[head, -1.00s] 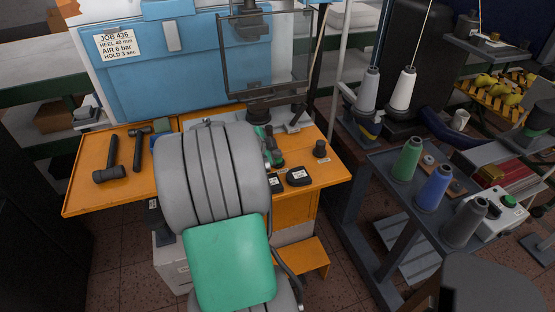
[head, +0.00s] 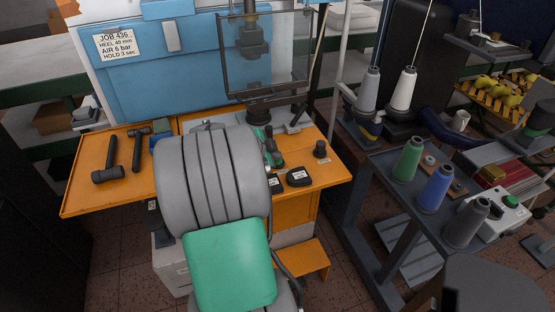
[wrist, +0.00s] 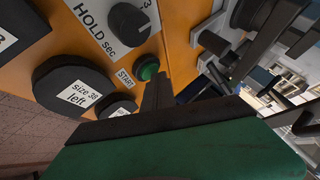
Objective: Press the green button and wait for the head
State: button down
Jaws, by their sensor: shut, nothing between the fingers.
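The green button (wrist: 147,68), beside a START label, sits on the orange panel in the wrist view. My gripper (wrist: 158,80) is shut and empty, its dark fingertips right at the button's edge; I cannot tell whether they touch it. In the head view my arm hides the button. The machine's grey head (head: 252,38) hangs inside the clear guard (head: 292,65), above the dark base (head: 272,108).
A HOLD sec knob (wrist: 130,22) and a black block labelled size 38 left (wrist: 72,88) lie close to my fingers. Two hammers (head: 109,160) lie on the orange table (head: 85,190). A cart with thread cones (head: 434,188) stands at right.

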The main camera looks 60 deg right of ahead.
jog(key=shift+r, duration=0.9)
jog(key=shift+r+p, duration=1.25)
jog(key=shift+r, duration=1.25)
